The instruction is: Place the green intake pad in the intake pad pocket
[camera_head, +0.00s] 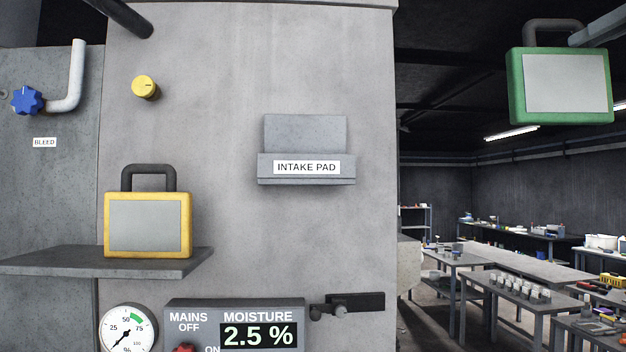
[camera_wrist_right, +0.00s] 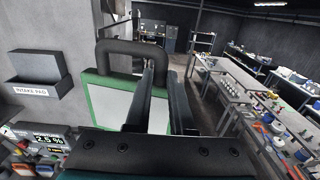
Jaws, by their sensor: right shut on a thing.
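The green intake pad (camera_head: 560,85) is a grey panel in a green frame with a dark handle, held up at the upper right of the head view, well right of the pocket. My right gripper (camera_head: 574,38) is shut on its handle; the pad also shows in the right wrist view (camera_wrist_right: 100,99), partly hidden by the gripper fingers (camera_wrist_right: 168,65). The intake pad pocket (camera_head: 306,134) is a shallow grey holder labelled INTAKE PAD on the machine's wall. It looks empty and also shows in the right wrist view (camera_wrist_right: 36,68). My left gripper is not in view.
A yellow-framed pad (camera_head: 148,225) stands on a grey shelf (camera_head: 110,262) left of the pocket. Below are a moisture display (camera_head: 259,335) and a gauge (camera_head: 128,328). A yellow knob (camera_head: 145,87) sits upper left. The wall around the pocket is clear. Workbenches stand far right.

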